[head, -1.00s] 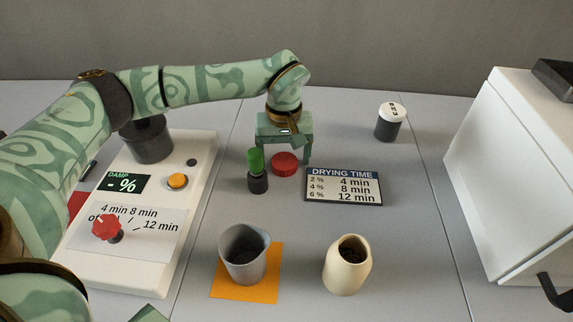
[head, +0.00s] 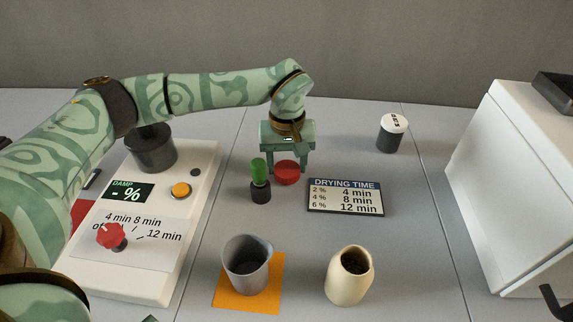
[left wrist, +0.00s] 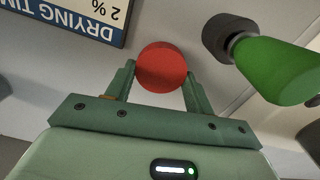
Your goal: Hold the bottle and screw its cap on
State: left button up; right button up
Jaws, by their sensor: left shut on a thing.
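A round red disc, cap-like (head: 286,173), is on the grey table between the fingertips of my left gripper (head: 287,168). In the left wrist view the gripper (left wrist: 161,78) is shut on the red disc (left wrist: 161,66), one finger against each side. I cannot tell whether the disc is lifted. An open-topped cream bottle-shaped vessel (head: 346,282) stands upright at the front, dark stuff inside, with no gripper at it. My right gripper is not in view.
A green-topped piece with a dark base (head: 259,170) stands just left of the red disc. A drying-time sign (head: 345,197), a grey cup (head: 247,267) on an orange mat (head: 233,300), a white-lidded jar (head: 391,133), a control panel (head: 141,262) and a white box (head: 505,185) surround the area.

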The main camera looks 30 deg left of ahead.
aim_at(287, 167)
pick_arm(q)
notch_tip(287, 167, up, 3)
jog(key=shift+r+p, duration=0.2)
jog(key=shift+p, duration=0.55)
jog(key=s+d+r+p, duration=0.5)
jog(key=s+d+r, duration=0.2)
jog(key=s, duration=0.5)
jog(key=shift+d+r+p, duration=0.15)
jog(key=shift+r+p, duration=0.25)
jog(key=shift+r, duration=0.55)
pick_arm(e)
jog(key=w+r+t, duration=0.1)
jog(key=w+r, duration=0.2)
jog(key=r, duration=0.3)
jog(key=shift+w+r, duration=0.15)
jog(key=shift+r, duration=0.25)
